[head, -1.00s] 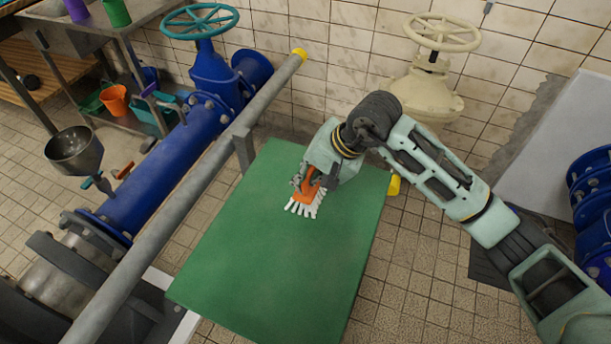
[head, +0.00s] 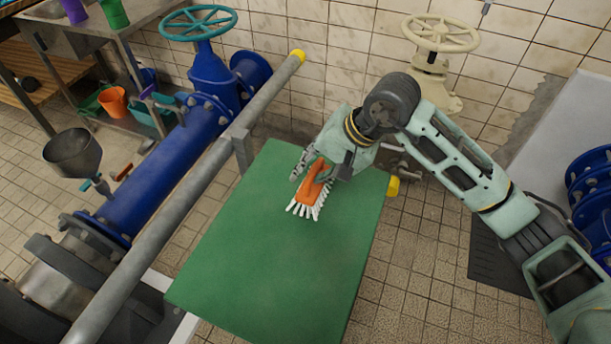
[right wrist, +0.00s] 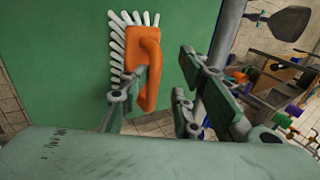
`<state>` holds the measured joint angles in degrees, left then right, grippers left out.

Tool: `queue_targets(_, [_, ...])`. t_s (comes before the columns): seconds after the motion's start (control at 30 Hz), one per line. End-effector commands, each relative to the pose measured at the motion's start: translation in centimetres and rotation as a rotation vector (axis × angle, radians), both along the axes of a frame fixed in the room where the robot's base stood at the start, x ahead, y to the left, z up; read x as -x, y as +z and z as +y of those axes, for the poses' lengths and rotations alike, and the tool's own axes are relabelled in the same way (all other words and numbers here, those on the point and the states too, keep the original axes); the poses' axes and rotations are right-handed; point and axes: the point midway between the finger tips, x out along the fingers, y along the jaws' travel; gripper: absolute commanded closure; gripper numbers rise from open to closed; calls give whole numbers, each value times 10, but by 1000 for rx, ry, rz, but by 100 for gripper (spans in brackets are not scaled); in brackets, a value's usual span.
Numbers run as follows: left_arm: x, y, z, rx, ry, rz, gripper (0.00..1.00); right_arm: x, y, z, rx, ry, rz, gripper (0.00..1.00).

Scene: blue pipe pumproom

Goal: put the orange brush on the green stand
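The orange brush (head: 312,190) with white bristles is at the green stand's flat top (head: 275,245), toward its far end, and appears to rest there. My right gripper (head: 322,168) is just above the brush with its fingers spread apart. In the right wrist view the brush (right wrist: 148,65) lies against the green surface, its handle close to the left finger. A clear gap separates the handle from the right finger, so the open gripper (right wrist: 165,68) does not clasp it. My left gripper is not in view.
A grey rail (head: 185,205) runs along the stand's left side, beside a blue pipe (head: 150,180) with a teal valve wheel (head: 199,22). A cream valve (head: 440,60) stands behind. The near part of the stand's top is clear.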

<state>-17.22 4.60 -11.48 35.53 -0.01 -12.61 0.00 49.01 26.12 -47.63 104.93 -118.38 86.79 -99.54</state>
Motion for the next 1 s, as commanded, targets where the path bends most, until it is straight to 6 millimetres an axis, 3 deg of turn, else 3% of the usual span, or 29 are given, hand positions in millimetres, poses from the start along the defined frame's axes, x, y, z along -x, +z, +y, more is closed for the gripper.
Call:
queue_targets(0.1, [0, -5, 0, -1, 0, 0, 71, 4, 25, -13, 1, -1, -8, 72])
queue_targets(0.3, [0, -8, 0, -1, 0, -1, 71, 11, 54, -29, 0, -1, -4, 72])
queue_targets(0.5, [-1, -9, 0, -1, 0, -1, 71, 15, 67, -35, -1, 0, -1, 72])
queue_targets(0.77, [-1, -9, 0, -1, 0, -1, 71, 15, 68, -35, -1, 0, 0, 72])
queue_targets(0.87, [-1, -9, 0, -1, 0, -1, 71, 18, 67, -29, -25, 1, 9, 72])
queue_targets(0.97, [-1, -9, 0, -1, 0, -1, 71, 31, 70, -3, -148, -2, 59, 72])
queue_targets(1.0, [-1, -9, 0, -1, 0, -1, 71, 41, 73, 14, -233, -8, 98, 72])
